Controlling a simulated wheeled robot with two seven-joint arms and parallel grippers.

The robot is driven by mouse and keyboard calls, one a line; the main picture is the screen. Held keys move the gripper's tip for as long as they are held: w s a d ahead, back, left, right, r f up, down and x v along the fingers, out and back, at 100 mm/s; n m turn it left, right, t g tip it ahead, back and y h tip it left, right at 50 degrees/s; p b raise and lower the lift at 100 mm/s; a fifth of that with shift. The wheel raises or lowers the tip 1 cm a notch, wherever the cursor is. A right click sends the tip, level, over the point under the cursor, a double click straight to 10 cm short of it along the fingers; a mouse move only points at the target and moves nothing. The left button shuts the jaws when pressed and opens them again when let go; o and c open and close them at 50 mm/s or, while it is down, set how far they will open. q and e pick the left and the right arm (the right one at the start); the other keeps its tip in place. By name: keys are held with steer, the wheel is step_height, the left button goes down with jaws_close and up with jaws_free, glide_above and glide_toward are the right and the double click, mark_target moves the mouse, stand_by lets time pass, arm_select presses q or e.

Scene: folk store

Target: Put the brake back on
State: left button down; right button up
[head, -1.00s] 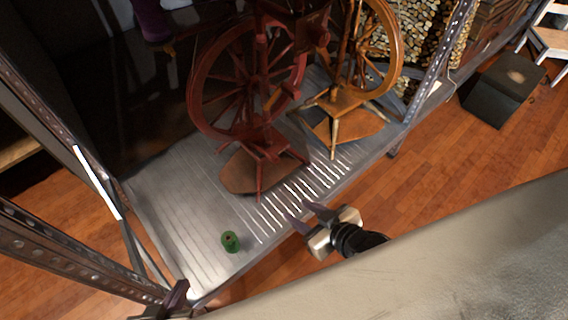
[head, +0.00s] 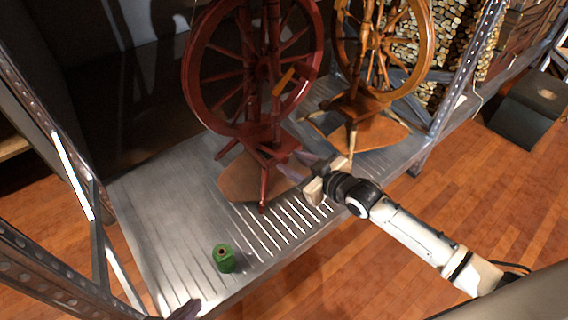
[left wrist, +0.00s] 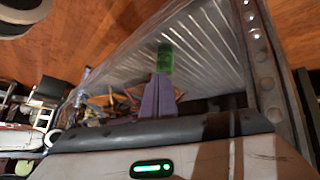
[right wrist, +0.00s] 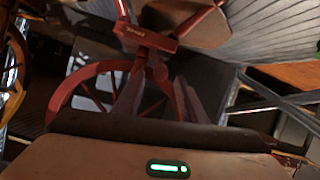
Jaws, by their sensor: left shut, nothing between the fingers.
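A dark red spinning wheel (head: 262,130) stands upright on the metal shelf. A small orange-brown piece (head: 283,80) shows against its wheel; I cannot tell if this is the brake. My right gripper (head: 300,162) is at the base of the red wheel, on its right side. In the right wrist view the red wheel (right wrist: 72,95) lies beyond the fingers (right wrist: 157,88), which are apart with nothing seen held. My left gripper (head: 186,311) is at the bottom edge, near the shelf's front. Its fingers (left wrist: 155,92) are shut and empty, with a green spool (left wrist: 165,58) beyond them.
The green spool (head: 224,259) stands on the slatted shelf (head: 165,215). A light-brown spinning wheel (head: 370,135) stands to the right of the red one. Metal uprights (head: 455,90) bound the shelf. A dark box (head: 525,105) is on the floor at right. The shelf's left part is clear.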

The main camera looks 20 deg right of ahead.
mark_target(286, 159)
steer(key=b+x, duration=0.1)
steer(key=x, duration=0.3)
steer(key=shift+w+a+f+b, duration=0.1)
steer(key=shift+w+f+b, duration=0.05)
steer(key=shift+w+b, duration=0.2)
steer(key=shift+c, duration=0.3)
jaws_close()
